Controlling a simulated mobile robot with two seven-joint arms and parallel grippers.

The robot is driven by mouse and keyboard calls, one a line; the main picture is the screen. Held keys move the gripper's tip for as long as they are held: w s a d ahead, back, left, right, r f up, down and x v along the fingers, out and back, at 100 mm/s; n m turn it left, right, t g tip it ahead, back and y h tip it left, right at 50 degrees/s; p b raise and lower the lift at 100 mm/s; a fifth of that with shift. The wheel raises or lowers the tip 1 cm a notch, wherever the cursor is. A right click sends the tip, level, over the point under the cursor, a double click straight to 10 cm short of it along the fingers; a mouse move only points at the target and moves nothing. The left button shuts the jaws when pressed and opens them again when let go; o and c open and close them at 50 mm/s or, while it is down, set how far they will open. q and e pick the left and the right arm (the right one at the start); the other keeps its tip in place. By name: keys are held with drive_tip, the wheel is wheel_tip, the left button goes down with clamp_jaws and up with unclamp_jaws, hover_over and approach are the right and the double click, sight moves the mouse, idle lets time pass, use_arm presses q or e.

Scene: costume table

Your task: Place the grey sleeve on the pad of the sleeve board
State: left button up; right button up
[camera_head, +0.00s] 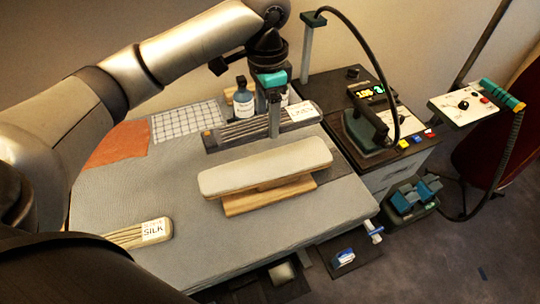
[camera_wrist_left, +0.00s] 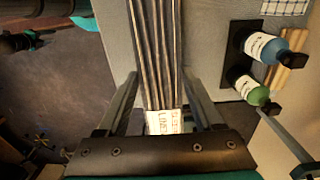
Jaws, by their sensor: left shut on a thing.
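The grey sleeve (camera_head: 238,132) is a long, narrow, pleated bundle with a white label at its right end, behind the sleeve board. It also shows in the left wrist view (camera_wrist_left: 158,50), running between my fingers. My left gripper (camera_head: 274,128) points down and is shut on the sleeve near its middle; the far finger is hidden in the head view. I cannot tell whether the sleeve touches the surface below. The sleeve board has a long cream pad (camera_head: 265,164) on a wooden base (camera_head: 270,195), in front of my gripper. The pad is bare. My right gripper is out of view.
A beige bundle labelled SILK (camera_head: 125,236) lies at the table's front left. A blue bottle (camera_head: 243,98), a gridded sheet (camera_head: 186,122) and an orange cloth (camera_head: 118,142) are at the back. An iron (camera_head: 368,130) stands right. Grey table (camera_head: 190,250) is clear in front.

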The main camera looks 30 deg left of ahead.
sight(268, 164)
use_arm(q)
wheel_tip(268, 164, down, 13)
drive_tip(key=shift+w+r+b, duration=0.1)
drive_tip(key=shift+r+b, duration=0.1)
drive_tip(key=shift+b, duration=0.35)
drive_tip(key=shift+f, duration=0.1)
drive_tip(key=o, duration=1.4)
wheel_tip(268, 164, up, 12)
drive_tip(key=shift+d+r+p, duration=0.1)
drive_tip(key=shift+p, duration=0.45)
